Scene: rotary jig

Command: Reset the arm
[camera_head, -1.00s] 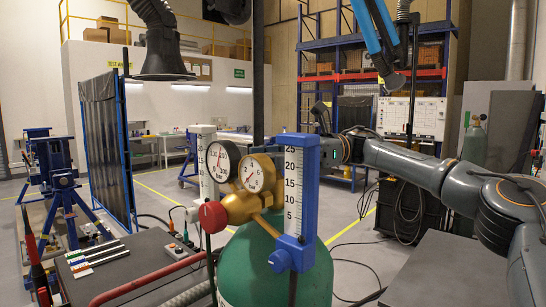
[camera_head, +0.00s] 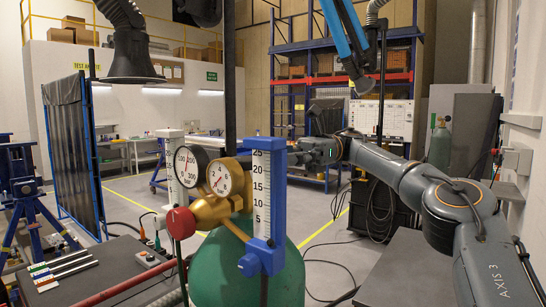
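A grey jointed arm, which appears to be my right arm (camera_head: 410,180), comes in from the right and reaches left across the middle. It has orange rings and "AXIS 3" lettering. Its dark wrist end, with a small green light, carries what appears to be my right gripper (camera_head: 318,151). That end is beside and behind the blue-edged scale; its fingers cannot be made out, and nothing held is seen. My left gripper is not in view.
A green gas cylinder (camera_head: 225,270) with a brass regulator (camera_head: 222,207), two gauges and a blue-framed scale (camera_head: 263,205) stands close in front. A dark bench (camera_head: 75,270) is at lower left. A grey surface (camera_head: 385,275) lies below the arm. Cables cross the floor.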

